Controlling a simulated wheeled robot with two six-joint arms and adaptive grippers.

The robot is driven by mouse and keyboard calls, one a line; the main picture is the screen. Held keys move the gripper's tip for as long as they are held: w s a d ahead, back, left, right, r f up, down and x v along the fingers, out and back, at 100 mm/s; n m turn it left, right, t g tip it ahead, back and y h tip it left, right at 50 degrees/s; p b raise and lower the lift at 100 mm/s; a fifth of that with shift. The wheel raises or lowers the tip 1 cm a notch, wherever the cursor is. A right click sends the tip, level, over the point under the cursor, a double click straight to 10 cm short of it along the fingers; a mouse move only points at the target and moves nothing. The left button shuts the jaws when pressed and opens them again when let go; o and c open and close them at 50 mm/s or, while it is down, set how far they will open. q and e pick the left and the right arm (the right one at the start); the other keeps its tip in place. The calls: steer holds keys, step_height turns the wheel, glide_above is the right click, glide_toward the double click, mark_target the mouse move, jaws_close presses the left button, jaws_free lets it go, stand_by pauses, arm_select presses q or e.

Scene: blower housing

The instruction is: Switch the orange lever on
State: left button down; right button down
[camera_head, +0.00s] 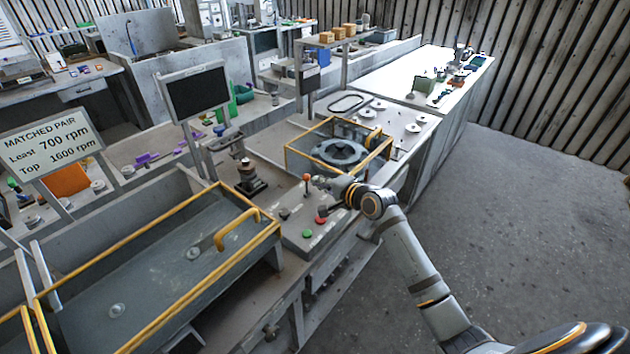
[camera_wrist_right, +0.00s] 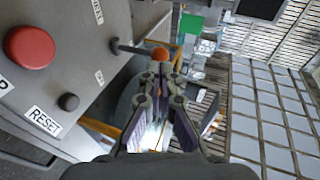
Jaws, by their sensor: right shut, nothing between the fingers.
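The orange lever (camera_head: 306,178) stands on the grey control panel (camera_head: 307,246), its ball knob on a dark thin stem. In the right wrist view the orange knob (camera_wrist_right: 161,54) shows just beyond my fingertips, with its stem running left to the panel face. My right gripper (camera_head: 318,182) is shut and empty, its tips close beside the knob; I cannot tell whether they touch. It also shows in the right wrist view (camera_wrist_right: 163,72). My left gripper is not in view.
The panel carries a red button (camera_wrist_right: 30,47), a green button (camera_head: 307,234) and a small dark knob (camera_wrist_right: 68,102) near a RESET label. Behind stands a yellow-framed enclosure (camera_head: 290,160) around a round blower housing (camera_head: 340,153). A yellow-railed bin (camera_head: 150,275) lies left.

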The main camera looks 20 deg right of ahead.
mark_target(306, 175)
steer(key=shift+x, duration=1.25)
steer(key=shift+r, duration=0.1)
steer(key=shift+w+r+p, duration=0.1)
steer(key=shift+r+p, duration=0.15)
steer(key=shift+p, duration=0.45)
steer(key=shift+w+a+g+p, duration=0.15)
steer(key=shift+g+p, duration=0.25)
steer(key=shift+p, duration=0.2)
steer(key=p, duration=0.1)
steer(key=w+p, duration=0.1)
steer(key=shift+a+r+h+p, duration=0.2)
steer(key=shift+a+h+p, duration=0.05)
steer(key=shift+h+p, duration=0.15)
steer(key=shift+w+a+f+p, duration=0.1)
steer(key=shift+w+a+p, duration=0.25)
steer(key=shift+w, duration=0.25)
steer(key=shift+w+a+p, duration=0.2)
steer(key=shift+w+a, duration=0.2)
steer(key=shift+w, duration=0.25)
